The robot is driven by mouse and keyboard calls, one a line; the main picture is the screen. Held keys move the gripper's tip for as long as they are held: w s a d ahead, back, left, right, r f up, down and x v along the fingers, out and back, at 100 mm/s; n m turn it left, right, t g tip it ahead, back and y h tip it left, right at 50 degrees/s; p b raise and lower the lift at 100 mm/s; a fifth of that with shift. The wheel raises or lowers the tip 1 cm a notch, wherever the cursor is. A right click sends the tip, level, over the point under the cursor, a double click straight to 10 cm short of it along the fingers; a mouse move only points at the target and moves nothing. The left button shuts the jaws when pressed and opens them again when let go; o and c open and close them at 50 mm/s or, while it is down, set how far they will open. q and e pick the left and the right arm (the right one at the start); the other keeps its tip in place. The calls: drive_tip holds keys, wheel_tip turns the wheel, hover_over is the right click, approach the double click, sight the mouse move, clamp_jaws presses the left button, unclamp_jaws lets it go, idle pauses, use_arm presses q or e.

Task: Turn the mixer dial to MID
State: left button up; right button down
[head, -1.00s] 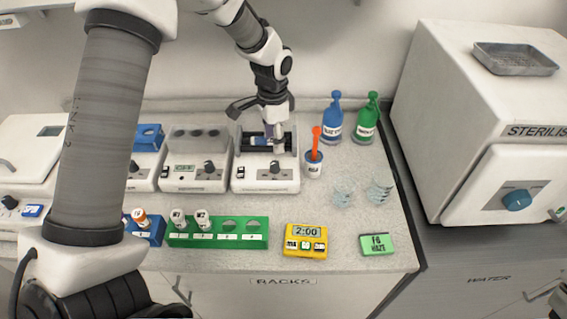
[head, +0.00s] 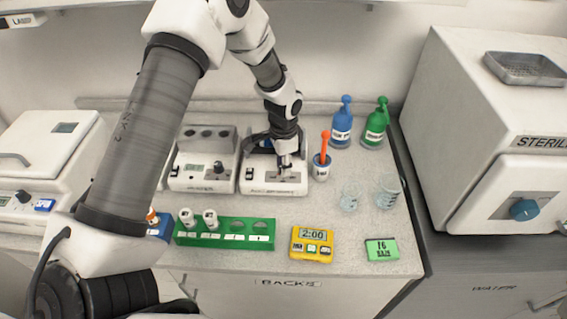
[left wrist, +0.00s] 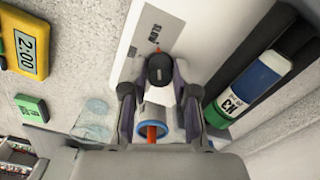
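The mixer (head: 252,187) is a white roller unit at the back of the counter. Its dark dial (left wrist: 160,68) shows in the left wrist view beside a "SLOW" label; the pointer setting is too small to tell. A tube with a blue end (left wrist: 260,80) lies on the rollers. My left gripper (head: 285,166) is over the mixer's front panel and mostly covers the dial in the head view. In the left wrist view its fingers (left wrist: 160,92) are apart, one on each side of the dial; I cannot tell whether they touch it. My right gripper is not in view.
A cup with an orange-handled tool (head: 321,167) stands close right of the mixer. Blue and green bottles (head: 341,130), glass beakers (head: 388,190), a yellow timer (head: 312,243) and a green rack (head: 225,233) are around. Another white device (head: 202,178) stands left.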

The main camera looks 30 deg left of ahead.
use_arm(q)
clamp_jaws()
drive_tip(key=shift+n, duration=0.3)
drive_tip(key=n+p, duration=0.1)
drive_tip(key=n, duration=0.4)
drive_tip(key=n+p, duration=0.1)
drive_tip(key=n, duration=0.5)
idle(0.4)
drive_tip(key=o, duration=1)
unclamp_jaws()
drive_tip(key=shift+c, duration=0.2)
